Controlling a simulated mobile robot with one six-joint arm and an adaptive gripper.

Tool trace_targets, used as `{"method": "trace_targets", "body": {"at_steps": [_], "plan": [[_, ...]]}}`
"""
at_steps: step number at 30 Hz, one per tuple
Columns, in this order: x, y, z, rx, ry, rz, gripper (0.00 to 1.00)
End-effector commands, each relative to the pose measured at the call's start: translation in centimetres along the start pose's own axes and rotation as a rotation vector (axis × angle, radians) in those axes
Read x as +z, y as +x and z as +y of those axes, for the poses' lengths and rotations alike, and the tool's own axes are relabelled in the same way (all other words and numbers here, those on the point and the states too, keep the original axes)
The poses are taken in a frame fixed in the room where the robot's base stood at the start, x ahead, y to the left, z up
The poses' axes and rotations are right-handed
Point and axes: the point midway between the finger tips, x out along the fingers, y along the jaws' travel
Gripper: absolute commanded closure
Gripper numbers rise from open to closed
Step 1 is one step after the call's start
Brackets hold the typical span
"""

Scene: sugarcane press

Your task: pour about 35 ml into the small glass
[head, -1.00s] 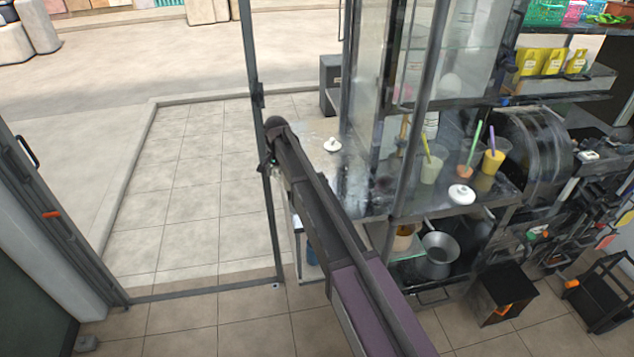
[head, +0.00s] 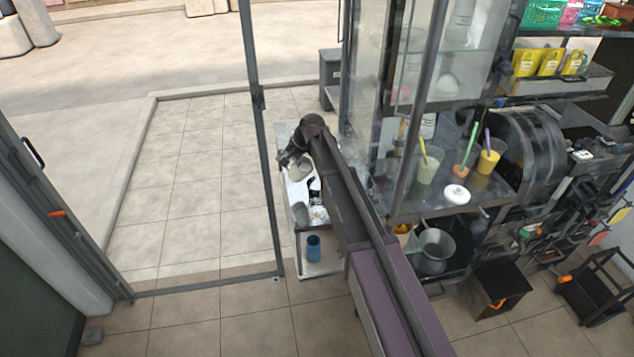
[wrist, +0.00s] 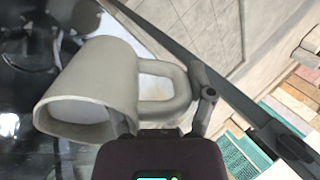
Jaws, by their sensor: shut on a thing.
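A grey-white mug (wrist: 100,85) with a thick handle fills the left middle of the wrist view, its open mouth facing the lower left of the picture. My gripper (wrist: 200,105) is shut on its handle; one dark finger shows at the handle's right side. In the head view the mug (head: 301,168) hangs by my gripper (head: 290,158) over the white side table's top. The mug's contents cannot be made out, and no stream of liquid shows. I cannot pick out the small glass with certainty in either view.
Cups with straws (head: 428,168) and a white lidded item (head: 457,194) stand on the counter right of my arm. A blue cup (head: 313,247) stands on a lower shelf. A metal door post (head: 262,150) rises just left of my gripper. Tiled floor (head: 190,200) is open beyond.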

Motion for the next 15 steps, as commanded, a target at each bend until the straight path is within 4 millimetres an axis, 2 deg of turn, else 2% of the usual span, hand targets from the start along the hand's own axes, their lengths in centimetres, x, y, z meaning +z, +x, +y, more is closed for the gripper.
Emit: {"method": "trace_targets", "body": {"at_steps": [15], "plan": [[0.1,-2.1,0.0,-0.091,-0.001,0.004,0.92]]}}
